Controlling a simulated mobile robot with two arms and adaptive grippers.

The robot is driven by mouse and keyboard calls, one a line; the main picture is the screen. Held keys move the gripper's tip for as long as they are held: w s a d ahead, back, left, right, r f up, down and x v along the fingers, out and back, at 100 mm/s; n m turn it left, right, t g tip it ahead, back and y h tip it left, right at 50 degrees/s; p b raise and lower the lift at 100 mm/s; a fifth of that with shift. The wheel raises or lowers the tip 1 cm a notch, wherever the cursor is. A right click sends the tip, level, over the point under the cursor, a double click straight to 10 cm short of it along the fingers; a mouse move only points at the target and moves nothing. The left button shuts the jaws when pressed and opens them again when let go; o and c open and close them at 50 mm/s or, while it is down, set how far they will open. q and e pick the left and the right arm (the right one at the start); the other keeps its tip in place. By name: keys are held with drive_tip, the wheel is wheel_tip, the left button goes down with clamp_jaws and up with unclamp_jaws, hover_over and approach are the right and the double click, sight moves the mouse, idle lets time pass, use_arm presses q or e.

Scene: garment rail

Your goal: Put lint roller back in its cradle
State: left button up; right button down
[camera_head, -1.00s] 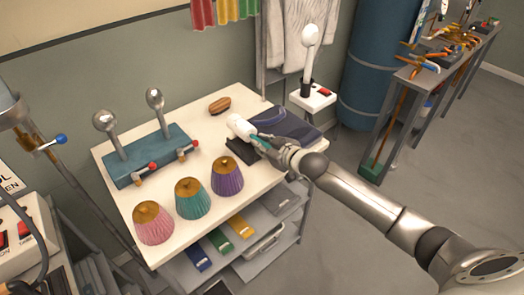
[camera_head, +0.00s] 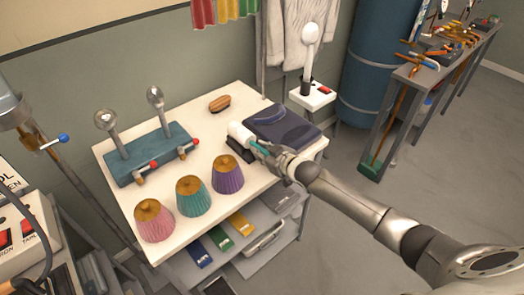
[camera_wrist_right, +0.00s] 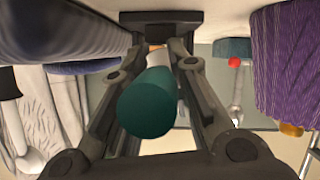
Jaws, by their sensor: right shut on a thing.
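The lint roller has a white roll (camera_head: 240,133) and a teal handle (camera_wrist_right: 147,103). My right gripper (camera_head: 262,149) is shut on the handle, and the white roll points to the upper left. The black cradle (camera_head: 236,153) is on the white table, just below the roller in the head view. In the right wrist view, a dark block (camera_wrist_right: 161,19) that looks like the cradle lies beyond my right fingers (camera_wrist_right: 160,62). The roller is at or just above the cradle; I cannot tell whether they touch. My left gripper is not in view.
Folded dark cloth (camera_head: 283,127) lies right beside the roller. A purple pleated shade (camera_head: 228,175) stands close on the left, with teal (camera_head: 193,198) and pink (camera_head: 154,222) ones beyond. A wooden brush (camera_head: 219,104) and a teal rack (camera_head: 150,160) are farther back.

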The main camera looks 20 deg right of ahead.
drive_tip(key=shift+f, duration=0.45)
drive_tip(key=c, duration=1.3)
unclamp_jaws()
drive_tip(key=shift+c, duration=0.2)
drive_tip(key=shift+r, duration=0.1)
drive_tip(key=shift+r, duration=0.3)
drive_tip(key=shift+r+p, duration=0.4)
drive_tip(key=shift+r, duration=0.1)
drive_tip(key=b+v, duration=0.1)
drive_tip(key=v, duration=1)
drive_tip(key=shift+s+d, duration=0.2)
drive_tip(key=shift+s, duration=0.25)
